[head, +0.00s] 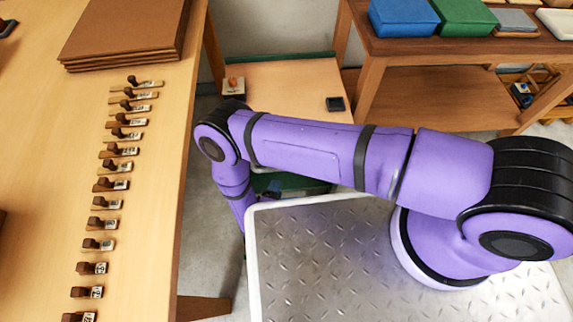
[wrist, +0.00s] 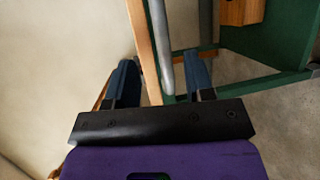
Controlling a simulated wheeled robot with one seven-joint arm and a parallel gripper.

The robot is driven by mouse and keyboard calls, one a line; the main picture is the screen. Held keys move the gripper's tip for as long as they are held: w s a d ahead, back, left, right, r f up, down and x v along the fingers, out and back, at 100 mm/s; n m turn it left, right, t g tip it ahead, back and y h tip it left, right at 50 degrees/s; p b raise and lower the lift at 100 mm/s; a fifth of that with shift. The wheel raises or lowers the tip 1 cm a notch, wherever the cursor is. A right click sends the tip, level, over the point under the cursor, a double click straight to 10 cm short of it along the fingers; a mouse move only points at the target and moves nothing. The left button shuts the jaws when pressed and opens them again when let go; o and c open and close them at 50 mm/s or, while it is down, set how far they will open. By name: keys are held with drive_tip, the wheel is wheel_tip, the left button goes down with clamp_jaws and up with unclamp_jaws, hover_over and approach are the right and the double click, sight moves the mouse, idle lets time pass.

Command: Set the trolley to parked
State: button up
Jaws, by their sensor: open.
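A low stand with a pale wooden top (head: 290,80) and a green back edge is between the tables in the head view; it may be the trolley, but I cannot tell for sure. In the wrist view a green frame (wrist: 275,62) shows at the right, with a wooden block (wrist: 242,12) on it. A grey bar (wrist: 160,45) runs down beside a wooden strip, in line with the gap between my fingers. My gripper (wrist: 160,80) is open, with nothing clearly held. In the head view it is hidden below my arm. No parked marking is readable.
A long wooden table (head: 150,200) at left carries several stamps and a stack of brown sheets (head: 125,30). A dark wooden shelf (head: 450,45) at back right holds a blue box (head: 403,17) and a green box (head: 463,16). A small black box (head: 335,104) sits on the low stand.

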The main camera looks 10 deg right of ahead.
drive_tip(key=x, duration=1)
drive_tip(key=shift+w+d+f, duration=0.15)
drive_tip(key=shift+w+f, duration=0.05)
drive_tip(key=shift+w, duration=0.15)
drive_tip(key=shift+c, duration=0.3)
clamp_jaws()
